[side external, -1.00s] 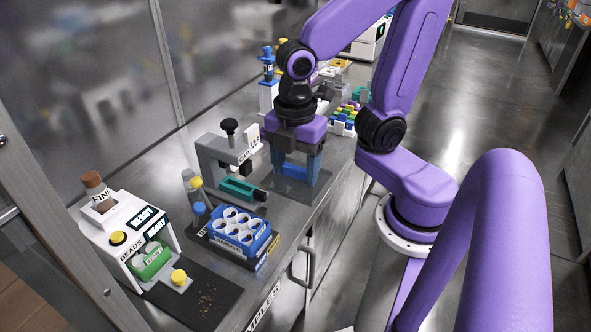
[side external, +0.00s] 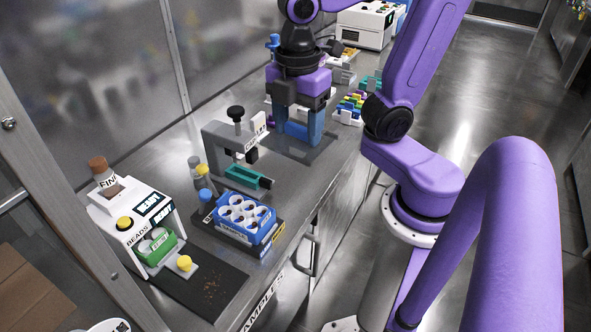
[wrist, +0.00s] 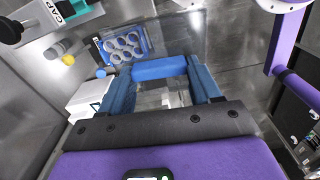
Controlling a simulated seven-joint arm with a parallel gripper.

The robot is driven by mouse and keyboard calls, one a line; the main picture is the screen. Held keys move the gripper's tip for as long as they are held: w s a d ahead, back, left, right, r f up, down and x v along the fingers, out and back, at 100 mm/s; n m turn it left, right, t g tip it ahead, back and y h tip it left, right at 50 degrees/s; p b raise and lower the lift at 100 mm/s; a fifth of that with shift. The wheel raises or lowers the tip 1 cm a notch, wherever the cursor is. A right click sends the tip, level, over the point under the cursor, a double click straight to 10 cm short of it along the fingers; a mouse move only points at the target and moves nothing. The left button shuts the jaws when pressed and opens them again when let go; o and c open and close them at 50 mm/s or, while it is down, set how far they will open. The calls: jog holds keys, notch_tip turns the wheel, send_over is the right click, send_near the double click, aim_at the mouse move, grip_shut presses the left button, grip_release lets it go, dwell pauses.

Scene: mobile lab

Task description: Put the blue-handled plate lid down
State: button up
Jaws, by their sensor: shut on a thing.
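My gripper (side external: 298,132) is shut on the blue handle of the plate lid; the handle (wrist: 160,68) shows between the two blue fingers in the wrist view. The lid's clear, flat sheet (side external: 318,148) shows as a dark see-through pane under the fingers in the side view. In the wrist view, part of it is hidden by the fingers and the dark gripper body. The lid looks level and low over the steel bench, beyond the grey press. I cannot tell whether it touches the bench.
The grey press (side external: 222,148) with a teal tray stands nearer the camera. A blue tube rack (side external: 246,218) and white beads machine (side external: 132,222) are closer still. A rack of coloured blocks (side external: 350,107) stands behind, right of the gripper. Bare bench lies between press and lid.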

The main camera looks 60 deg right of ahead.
jog(key=w+d+m, duration=0.7)
jog(key=d+m, duration=0.1)
jog(key=d, duration=0.3)
jog(key=w+d+m, duration=0.6)
jog(key=d+m, duration=0.3)
jog(key=d, duration=0.1)
jog(key=shift+w+d+f, duration=0.1)
jog(key=shift+d+f, duration=0.05)
jog(key=shift+f, duration=7.05)
jog(key=shift+w+d+f, duration=0.1)
jog(key=shift+d+f, duration=0.05)
jog(key=shift+f, duration=7)
jog(key=shift+f, duration=0.1)
jog(key=o, duration=1)
